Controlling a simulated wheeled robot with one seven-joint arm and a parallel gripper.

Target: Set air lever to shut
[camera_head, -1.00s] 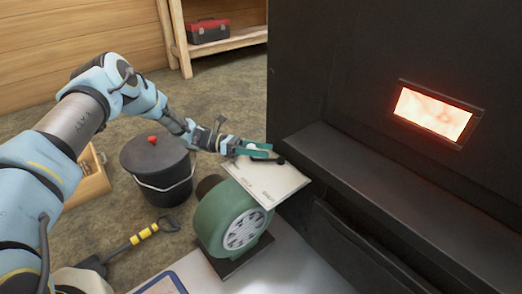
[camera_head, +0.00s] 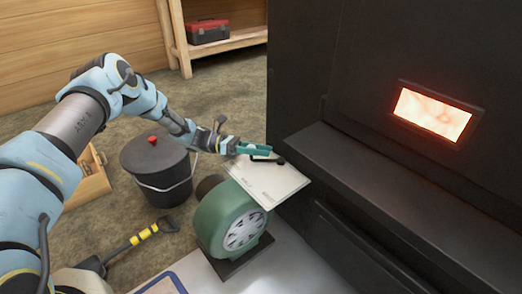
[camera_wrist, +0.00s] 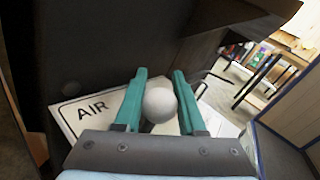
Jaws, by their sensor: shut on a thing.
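The white air plate (camera_head: 275,183) sticks out beside the dark evaporator, above the green blower (camera_head: 232,222). A short black lever (camera_head: 268,160) lies across the plate's far end. In the wrist view the plate (camera_wrist: 88,108) reads "AIR"; its other markings are hidden by my fingers. My gripper (camera_head: 262,150) is at the lever. Its teal fingers (camera_wrist: 159,82) are shut on the lever's pale round knob (camera_wrist: 159,104), one finger on each side. The knob is hidden in the head view.
The evaporator's dark ledge (camera_head: 370,185) runs close to the right of the plate, below a glowing window (camera_head: 432,112). A lidded black bucket (camera_head: 158,165) and a shovel (camera_head: 130,243) are on the left. The floor (camera_head: 235,98) behind my gripper is clear.

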